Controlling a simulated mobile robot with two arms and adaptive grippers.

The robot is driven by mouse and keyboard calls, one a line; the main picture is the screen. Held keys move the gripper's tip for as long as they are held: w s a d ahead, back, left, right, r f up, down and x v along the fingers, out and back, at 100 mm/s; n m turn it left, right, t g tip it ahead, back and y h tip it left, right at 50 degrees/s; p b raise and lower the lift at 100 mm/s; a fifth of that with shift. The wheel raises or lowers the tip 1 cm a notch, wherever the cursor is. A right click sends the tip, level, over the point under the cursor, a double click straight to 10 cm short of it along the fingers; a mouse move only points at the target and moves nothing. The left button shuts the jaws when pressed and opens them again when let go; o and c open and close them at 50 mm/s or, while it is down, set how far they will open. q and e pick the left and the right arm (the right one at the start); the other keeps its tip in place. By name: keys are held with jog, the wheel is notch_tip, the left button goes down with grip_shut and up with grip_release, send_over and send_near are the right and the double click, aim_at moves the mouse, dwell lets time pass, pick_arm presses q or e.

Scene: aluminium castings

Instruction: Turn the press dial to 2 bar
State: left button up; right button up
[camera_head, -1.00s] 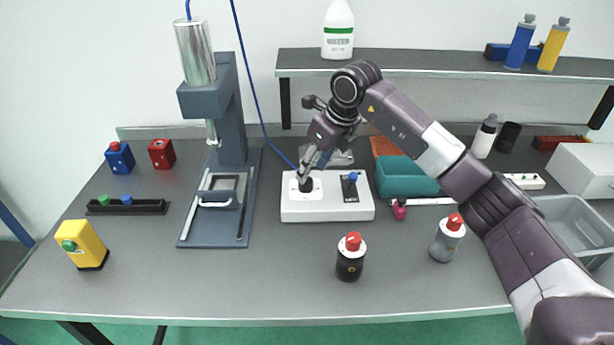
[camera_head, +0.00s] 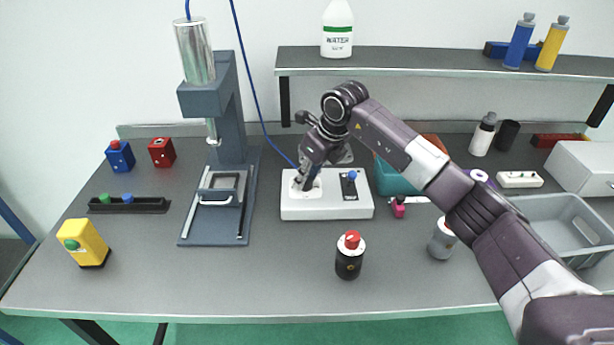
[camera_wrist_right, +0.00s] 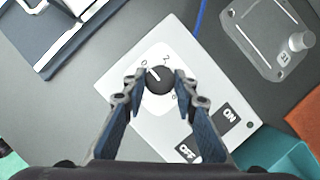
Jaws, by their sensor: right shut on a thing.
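The press dial (camera_wrist_right: 160,81) is a round black knob on the white control box (camera_head: 345,207). In the right wrist view its white pointer line points up and left, toward the 0 mark. A 2 shows up and to the right of the knob, and other figures are partly hidden. My right gripper (camera_wrist_right: 159,88) has its two fingers on either side of the knob and is shut on it. In the head view the right gripper (camera_head: 306,184) covers the dial. My left gripper is not in view.
The press (camera_head: 228,110) stands left of the box. A blue lever switch (camera_head: 352,175) with ON and OFF labels is on the box, right of the dial. A black bottle with a red cap (camera_head: 350,257) stands in front. A teal bin (camera_head: 388,178) is to the right.

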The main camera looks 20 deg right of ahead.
jog(key=shift+c, duration=0.3)
jog(key=m+h+b, duration=0.1)
jog(key=m, duration=0.1)
jog(key=m+h+b, duration=0.1)
jog(key=m, duration=0.2)
jog(key=shift+a+m+t, duration=0.2)
jog(key=shift+m+t, duration=0.1)
jog(key=shift+t, duration=0.1)
jog(key=m+h+b, duration=0.1)
jog(key=m+b, duration=0.1)
jog(key=m, duration=0.2)
jog(key=shift+a+h+b, duration=0.1)
jog(key=shift+h+b, duration=0.2)
jog(key=shift+h, duration=0.1)
jog(key=shift+m+g+h+b, duration=0.3)
jog(key=shift+m+b, duration=0.05)
jog(key=shift+m, duration=0.65)
jog(key=shift+r, duration=0.1)
jog(key=o, duration=1.2)
jog(key=shift+c, duration=0.2)
